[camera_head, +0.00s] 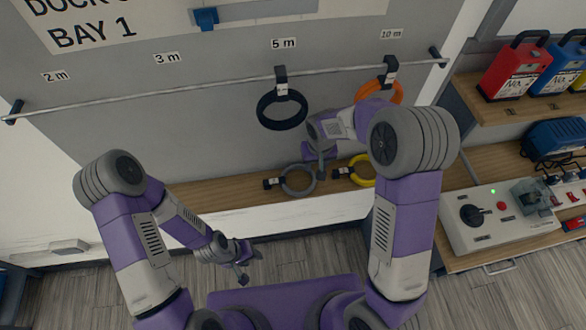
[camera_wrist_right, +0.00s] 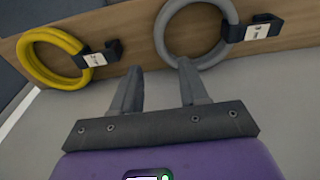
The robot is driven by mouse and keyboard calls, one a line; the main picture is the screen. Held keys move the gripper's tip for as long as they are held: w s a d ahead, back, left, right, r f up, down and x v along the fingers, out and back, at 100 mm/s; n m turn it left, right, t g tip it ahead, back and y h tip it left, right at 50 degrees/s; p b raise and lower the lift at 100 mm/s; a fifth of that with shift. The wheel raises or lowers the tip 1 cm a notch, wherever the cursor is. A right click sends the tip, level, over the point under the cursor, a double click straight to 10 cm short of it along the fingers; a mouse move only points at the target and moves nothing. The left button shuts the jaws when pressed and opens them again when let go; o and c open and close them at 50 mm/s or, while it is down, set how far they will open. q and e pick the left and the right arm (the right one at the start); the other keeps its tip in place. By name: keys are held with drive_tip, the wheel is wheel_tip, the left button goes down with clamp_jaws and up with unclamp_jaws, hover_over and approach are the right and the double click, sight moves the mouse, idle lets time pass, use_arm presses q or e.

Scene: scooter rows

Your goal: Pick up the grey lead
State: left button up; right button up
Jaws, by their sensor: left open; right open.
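The grey lead (camera_head: 286,190) is a coiled ring with a black labelled clip, on the narrow wooden ledge (camera_head: 215,195) below the wall board. In the right wrist view the grey lead (camera_wrist_right: 161,35) lies just beyond the fingertips, its ring mostly above the right-hand finger. My right gripper (camera_head: 320,173) is beside the grey lead in the head view; in the right wrist view the gripper (camera_wrist_right: 160,68) is open, with nothing between its fingers. My left gripper (camera_head: 243,277) is open and empty, low over the floor in front of the ledge.
A yellow lead (camera_head: 366,183) lies on the ledge to the right of the grey one. A black lead (camera_head: 282,123) and an orange lead (camera_head: 396,90) hang from the rail (camera_head: 180,94). A control box (camera_head: 480,235) and red and blue cases stand on the right-hand shelves.

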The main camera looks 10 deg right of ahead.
sight(313, 175)
wheel_tip(313, 175, down, 6)
drive_tip(key=shift+s+a+f, duration=0.15)
drive_tip(key=shift+f, duration=0.05)
clamp_jaws()
idle(0.4)
